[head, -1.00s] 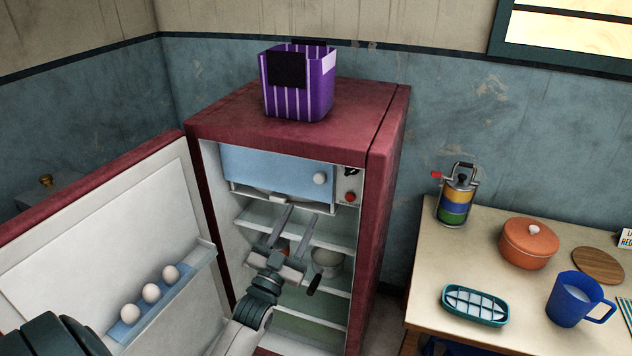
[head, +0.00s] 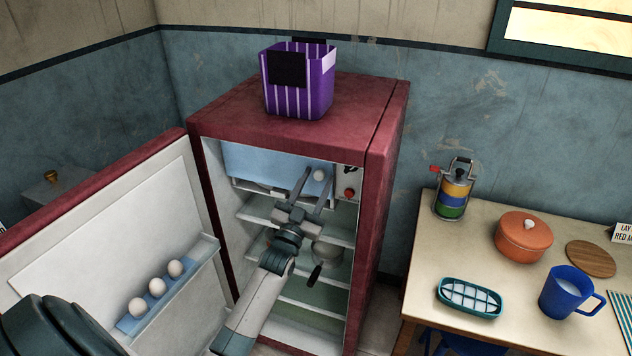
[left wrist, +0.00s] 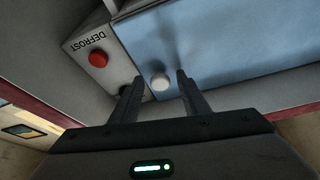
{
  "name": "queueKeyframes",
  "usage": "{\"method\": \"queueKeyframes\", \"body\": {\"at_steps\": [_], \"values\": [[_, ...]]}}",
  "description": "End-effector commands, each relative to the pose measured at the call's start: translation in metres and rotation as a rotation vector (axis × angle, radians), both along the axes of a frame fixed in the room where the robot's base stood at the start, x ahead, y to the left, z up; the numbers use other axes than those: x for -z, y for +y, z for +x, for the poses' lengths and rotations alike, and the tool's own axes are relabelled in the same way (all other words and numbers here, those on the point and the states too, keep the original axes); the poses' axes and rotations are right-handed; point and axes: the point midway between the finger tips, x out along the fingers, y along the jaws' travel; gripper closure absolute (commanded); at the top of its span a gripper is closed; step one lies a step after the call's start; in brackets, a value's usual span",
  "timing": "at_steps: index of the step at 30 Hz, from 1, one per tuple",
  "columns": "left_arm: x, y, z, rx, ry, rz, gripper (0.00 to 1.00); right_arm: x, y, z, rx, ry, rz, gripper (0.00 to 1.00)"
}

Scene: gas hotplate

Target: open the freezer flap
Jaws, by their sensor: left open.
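The freezer flap (head: 262,168) is a light blue panel at the top inside the open red fridge. It appears closed. Its round white knob (head: 319,175) is at the flap's right end. My left gripper (head: 318,181) is open in front of the flap, with its fingers on either side of the knob in the head view. In the left wrist view the knob (left wrist: 160,82) lies between the two open fingertips (left wrist: 158,80), with a gap on each side. Whether the fingers reach past the knob's face is hard to tell. My right gripper is not in view.
The fridge door (head: 110,240) stands open at left, with eggs on its rack. A red defrost button (left wrist: 98,59) is close beside the knob. A pot (head: 328,256) stands on a shelf below. A purple basket (head: 298,85) is on top; a table (head: 425,270) stands right.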

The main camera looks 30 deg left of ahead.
Motion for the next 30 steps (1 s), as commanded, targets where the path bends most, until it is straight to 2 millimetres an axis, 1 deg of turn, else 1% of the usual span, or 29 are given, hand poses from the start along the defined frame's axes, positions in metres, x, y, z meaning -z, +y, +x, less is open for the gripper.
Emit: {"method": "queueKeyframes", "body": {"at_steps": [2,3,5,6,8,14,20,26,30], "values": [[0.000,0.000,0.000,0.000,0.000,0.000,0.58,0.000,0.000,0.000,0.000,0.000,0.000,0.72],[0.000,0.000,0.000,0.000,0.000,0.000,0.63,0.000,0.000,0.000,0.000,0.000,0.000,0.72],[0.000,0.000,0.000,0.000,0.000,0.000,0.77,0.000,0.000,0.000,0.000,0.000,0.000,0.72],[0.000,0.000,0.000,0.000,0.000,0.000,0.87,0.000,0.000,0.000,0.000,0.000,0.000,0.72],[0.000,0.000,0.000,0.000,0.000,0.000,1.00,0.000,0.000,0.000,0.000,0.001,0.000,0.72],[0.000,0.000,-0.001,0.002,0.000,0.000,1.00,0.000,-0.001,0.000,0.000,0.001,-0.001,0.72],[0.001,-0.001,-0.008,0.023,0.002,0.002,1.00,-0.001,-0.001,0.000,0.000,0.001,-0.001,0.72],[0.001,-0.001,-0.027,0.079,0.003,0.005,1.00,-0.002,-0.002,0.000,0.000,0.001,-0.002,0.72],[0.001,-0.001,-0.047,0.143,0.005,0.006,1.00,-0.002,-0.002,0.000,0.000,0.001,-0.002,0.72]]}}
